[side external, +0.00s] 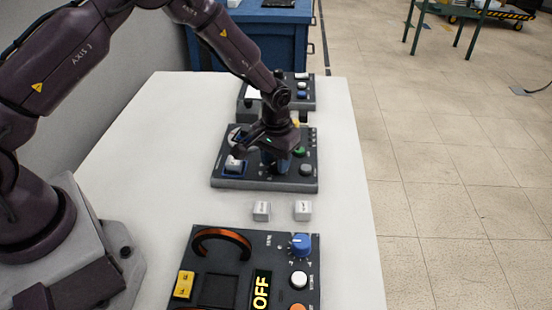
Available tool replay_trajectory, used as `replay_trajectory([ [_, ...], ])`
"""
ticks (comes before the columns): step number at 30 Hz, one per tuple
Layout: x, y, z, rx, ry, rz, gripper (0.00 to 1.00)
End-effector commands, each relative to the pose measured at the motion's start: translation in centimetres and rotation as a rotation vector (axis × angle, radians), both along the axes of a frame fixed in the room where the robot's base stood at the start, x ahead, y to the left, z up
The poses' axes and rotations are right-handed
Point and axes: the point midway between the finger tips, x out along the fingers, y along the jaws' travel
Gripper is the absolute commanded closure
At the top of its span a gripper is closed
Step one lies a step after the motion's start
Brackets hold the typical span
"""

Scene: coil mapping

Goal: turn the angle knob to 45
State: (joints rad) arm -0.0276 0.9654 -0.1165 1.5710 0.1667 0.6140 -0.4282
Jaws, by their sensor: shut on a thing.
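The middle control panel (226,183) is dark and lies on the white table. My gripper (270,157) points down over its centre and is shut on a knob there. My gripper's fingers and wrist hide most of that knob, so its pointer, scale and label cannot be read.
The near panel has a blue knob (300,244), an orange coil (222,236), an OFF display (261,290) and a white button (299,279). Two small white blocks (261,211) (303,210) lie between the panels. The far panel (303,103) stands behind. The table's left side is clear.

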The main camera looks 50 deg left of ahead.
Motion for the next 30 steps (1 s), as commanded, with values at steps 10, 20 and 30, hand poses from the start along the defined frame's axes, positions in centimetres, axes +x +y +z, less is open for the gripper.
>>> replay_trajectory([
  [10,-0.06,0.0,0.06,-0.001,0.003,-0.286,0.89],
  [20,-0.07,0.0,0.07,0.001,0.003,-0.462,0.89],
  [30,-0.09,0.01,0.07,-0.001,0.004,-0.516,0.89],
])
